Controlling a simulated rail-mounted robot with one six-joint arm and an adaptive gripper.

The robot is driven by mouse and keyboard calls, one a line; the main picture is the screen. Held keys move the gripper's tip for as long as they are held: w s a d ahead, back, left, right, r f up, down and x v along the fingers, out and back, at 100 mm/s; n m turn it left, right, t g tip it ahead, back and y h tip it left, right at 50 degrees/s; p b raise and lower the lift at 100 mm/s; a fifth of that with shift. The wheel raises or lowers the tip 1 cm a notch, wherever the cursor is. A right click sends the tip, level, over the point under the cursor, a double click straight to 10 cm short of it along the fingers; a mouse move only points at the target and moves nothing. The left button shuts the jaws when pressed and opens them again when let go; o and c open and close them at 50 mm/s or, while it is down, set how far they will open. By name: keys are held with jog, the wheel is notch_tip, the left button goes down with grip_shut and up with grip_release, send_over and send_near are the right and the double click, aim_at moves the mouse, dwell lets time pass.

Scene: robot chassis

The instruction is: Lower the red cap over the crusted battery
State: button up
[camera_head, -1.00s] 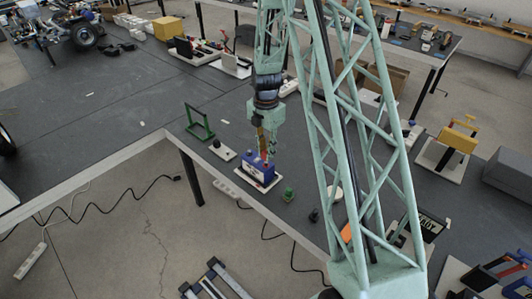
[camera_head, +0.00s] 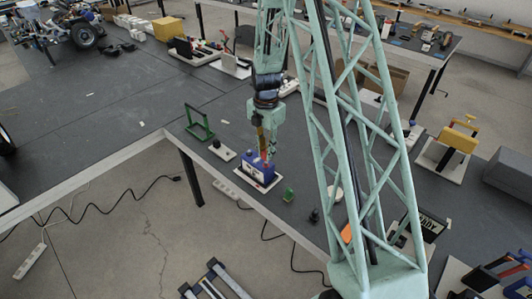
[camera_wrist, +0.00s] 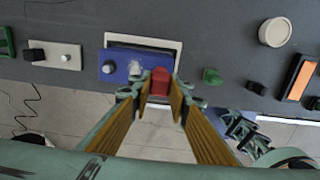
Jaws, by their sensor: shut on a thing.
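The blue battery (camera_head: 254,174) stands on a white plate (camera_head: 274,183) near the table's front edge. In the wrist view the battery (camera_wrist: 124,70) has a dark top strip and a pale round terminal at its left. My gripper (camera_head: 264,152) is over the battery's right part. In the wrist view my gripper (camera_wrist: 160,86) is shut on the red cap (camera_wrist: 160,77), which shows between the fingertips and overlaps the battery's right end. The cap hides what lies beneath it, so I cannot tell whether it touches the battery.
A small green block (camera_head: 288,195) stands to the right of the battery. A white block with a dark knob (camera_head: 222,151) and a green frame (camera_head: 198,123) stand to the left. A dark knob (camera_head: 314,216) is farther right. The table edge is close in front.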

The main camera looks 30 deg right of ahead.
jog(key=shift+f+b, duration=1.45)
jog(key=shift+f, duration=0.6)
dwell(1.2)
jog(key=o, duration=0.8)
jog(key=shift+r, duration=0.2)
jog(key=shift+r, duration=5.85)
